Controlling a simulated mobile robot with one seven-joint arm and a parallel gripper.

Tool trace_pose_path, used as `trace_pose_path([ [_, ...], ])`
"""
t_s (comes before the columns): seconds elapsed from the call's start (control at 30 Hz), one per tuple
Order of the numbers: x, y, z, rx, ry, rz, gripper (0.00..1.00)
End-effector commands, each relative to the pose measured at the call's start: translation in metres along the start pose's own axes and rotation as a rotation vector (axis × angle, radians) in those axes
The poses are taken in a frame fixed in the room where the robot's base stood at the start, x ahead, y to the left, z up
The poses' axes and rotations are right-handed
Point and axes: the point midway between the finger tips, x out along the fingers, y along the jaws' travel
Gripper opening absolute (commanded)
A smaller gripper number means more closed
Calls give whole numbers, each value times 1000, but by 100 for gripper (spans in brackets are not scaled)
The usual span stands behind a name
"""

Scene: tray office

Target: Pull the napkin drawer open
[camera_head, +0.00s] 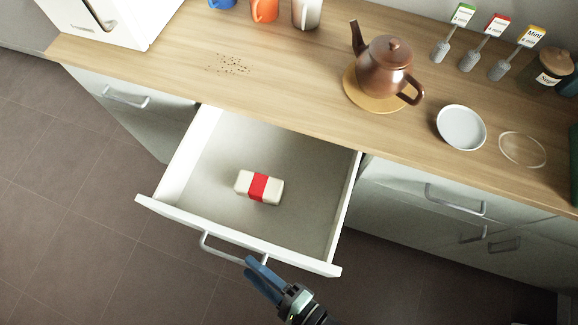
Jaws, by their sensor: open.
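The drawer (218,160) stands pulled well out from under the wooden counter. A white bundle with a red band (258,187), which looks like the napkins, lies inside near the front. The drawer's grey bar handle (232,249) is on the outside of its white front panel. My gripper (256,270) has blue fingers and is open, at the right end of the handle, low in the view. I cannot tell whether a finger touches the handle.
The counter (290,75) holds a brown teapot (385,68) on a round board, a white saucer (461,128), several tea infusers with tags, mugs at the back and a white appliance (105,22). Closed drawers flank the open one. The tiled floor (70,220) in front at left is clear.

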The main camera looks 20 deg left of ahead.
Motion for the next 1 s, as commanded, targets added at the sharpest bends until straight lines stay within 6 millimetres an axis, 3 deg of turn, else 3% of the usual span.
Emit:
trace_pose_path([
  [0.2,-50,1,-2,-2,3,0,44],
  [0.4,-80,1,-1,-1,1,0,44],
  [0.6,-93,0,0,-1,0,0,44],
  [1.0,-94,0,0,0,0,0,44],
])
